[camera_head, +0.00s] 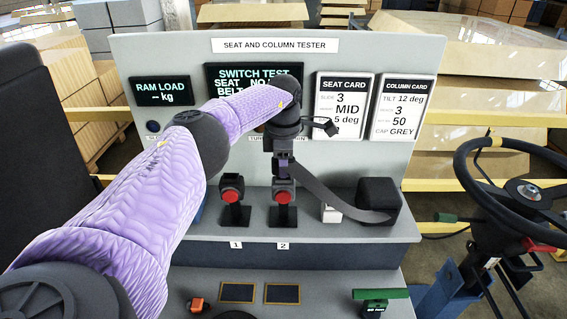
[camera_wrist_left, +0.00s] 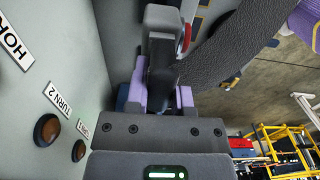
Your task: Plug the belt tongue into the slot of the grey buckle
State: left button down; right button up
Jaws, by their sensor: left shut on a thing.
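My left gripper (camera_head: 283,168) is shut on the belt tongue, directly above the right-hand buckle (camera_head: 283,192), the one behind label 2. The tongue is mostly hidden by the fingers; I cannot tell whether it touches the slot. In the left wrist view the purple fingertips (camera_wrist_left: 161,98) close on a dark piece, with a grey buckle body (camera_wrist_left: 164,18) and its red button beyond. The dark belt strap (camera_head: 325,196) runs from the gripper down right to a black box (camera_head: 378,194). A second buckle with a red button (camera_head: 231,193) stands behind label 1. My right gripper is not in view.
The tester panel (camera_head: 345,55) with screens and cards stands behind the buckles. A steering wheel (camera_head: 525,190) is at the right. A green-topped part (camera_head: 381,294) is at the lower front. The shelf ahead of the buckles is clear.

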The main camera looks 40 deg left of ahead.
pick_arm(q)
jog(key=shift+f, duration=0.35)
jog(key=shift+c, duration=2)
grip_release()
notch_tip(320, 180, up, 10)
jog(key=shift+p, duration=0.35)
